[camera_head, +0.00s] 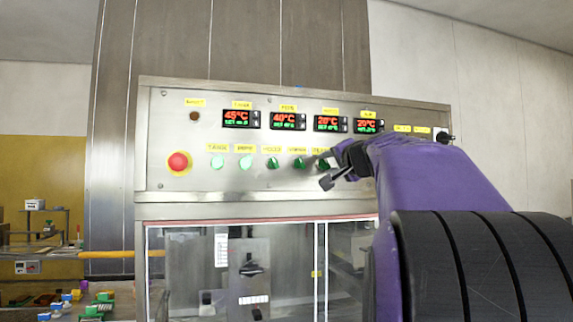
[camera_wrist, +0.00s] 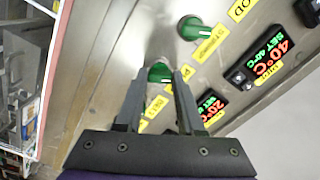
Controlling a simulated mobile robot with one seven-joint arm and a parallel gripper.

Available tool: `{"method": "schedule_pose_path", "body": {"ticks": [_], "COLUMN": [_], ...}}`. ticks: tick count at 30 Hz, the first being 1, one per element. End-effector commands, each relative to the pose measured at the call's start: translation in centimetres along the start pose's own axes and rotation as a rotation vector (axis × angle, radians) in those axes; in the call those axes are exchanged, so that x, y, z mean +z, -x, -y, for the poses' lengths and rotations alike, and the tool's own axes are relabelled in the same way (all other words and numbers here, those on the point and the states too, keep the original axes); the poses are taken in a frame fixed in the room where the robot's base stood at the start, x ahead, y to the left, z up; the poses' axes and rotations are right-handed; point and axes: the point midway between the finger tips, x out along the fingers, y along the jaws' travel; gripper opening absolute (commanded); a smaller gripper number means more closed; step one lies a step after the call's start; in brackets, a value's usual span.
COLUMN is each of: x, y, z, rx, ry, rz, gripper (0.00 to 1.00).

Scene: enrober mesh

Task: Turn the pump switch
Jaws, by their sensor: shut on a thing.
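My gripper (camera_head: 325,169) is at the right part of a row of green knobs on the steel control panel. In the wrist view, the two fingers of my gripper (camera_wrist: 160,85) are closed about a green knob (camera_wrist: 160,72). The yellow label beside this knob is partly hidden by a finger; its visible start looks like a P, which fits the pump switch. In the head view this knob is mostly hidden behind my gripper. Another green knob (camera_wrist: 195,28) is just beyond, with its own yellow label. How far the held knob is turned cannot be told.
The panel (camera_head: 165,120) has a red stop button (camera_head: 178,162) at left and red-and-green temperature displays (camera_head: 287,120) above the knobs. Several green knobs sit close together, including a lit one (camera_head: 217,162). Glass doors are below. A cluttered table stands at lower left.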

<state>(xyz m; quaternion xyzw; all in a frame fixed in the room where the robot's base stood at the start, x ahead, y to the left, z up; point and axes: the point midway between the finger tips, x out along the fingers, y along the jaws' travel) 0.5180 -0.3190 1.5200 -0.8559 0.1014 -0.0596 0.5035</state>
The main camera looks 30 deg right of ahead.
Motion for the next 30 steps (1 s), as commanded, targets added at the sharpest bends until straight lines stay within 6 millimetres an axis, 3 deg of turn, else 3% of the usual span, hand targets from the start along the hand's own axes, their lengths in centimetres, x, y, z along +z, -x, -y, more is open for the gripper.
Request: {"method": "schedule_pose_path", "body": {"ticks": [11,30], "x": [0.11,0.04], "y": [-0.05,-0.02], "z": [0.1,0.08], "rx": [-0.001,0.0], "ry": [-0.209,-0.793], "rz": [0.002,0.001], "gripper": [0.0,0.0]}}
